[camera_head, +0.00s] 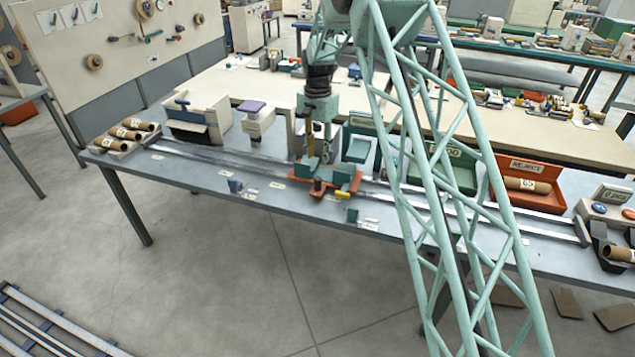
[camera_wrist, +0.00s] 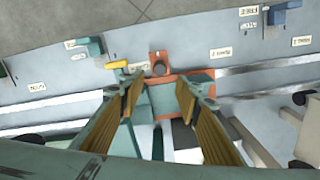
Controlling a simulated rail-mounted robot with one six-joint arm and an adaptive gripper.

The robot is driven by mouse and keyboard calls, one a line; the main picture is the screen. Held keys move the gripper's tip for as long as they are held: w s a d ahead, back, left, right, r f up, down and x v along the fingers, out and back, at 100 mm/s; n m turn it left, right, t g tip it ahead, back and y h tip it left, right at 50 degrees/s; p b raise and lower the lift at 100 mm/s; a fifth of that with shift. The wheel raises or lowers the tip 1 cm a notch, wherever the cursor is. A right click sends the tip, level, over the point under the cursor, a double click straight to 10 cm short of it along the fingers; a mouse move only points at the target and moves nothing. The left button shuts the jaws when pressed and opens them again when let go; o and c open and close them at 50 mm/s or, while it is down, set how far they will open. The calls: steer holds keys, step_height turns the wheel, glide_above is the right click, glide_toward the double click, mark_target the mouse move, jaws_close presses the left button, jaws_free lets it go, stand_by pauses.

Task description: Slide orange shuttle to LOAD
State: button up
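The orange shuttle (camera_head: 345,181) sits on the metal rail near the middle of the bench, carrying teal blocks and a small yellow piece at its front right. My gripper (camera_head: 318,158) is over the shuttle, pointing down. In the wrist view my gripper (camera_wrist: 158,85) has its ribbed fingers apart, with part of the shuttle seen between them. Contact cannot be told. Several small labels line the bench; I cannot read LOAD for certain.
The rail (camera_head: 230,161) runs left and right along the bench. Cardboard tubes (camera_head: 130,130) lie at its left end. A white machine (camera_head: 196,118) stands behind the rail; a green bin (camera_head: 357,146) and a red bin (camera_head: 525,186) stand right. A small blue-grey block (camera_head: 235,186) is in front.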

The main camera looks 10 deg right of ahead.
mark_target(318, 178)
steer(key=shift+f, duration=6.9)
jaws_close()
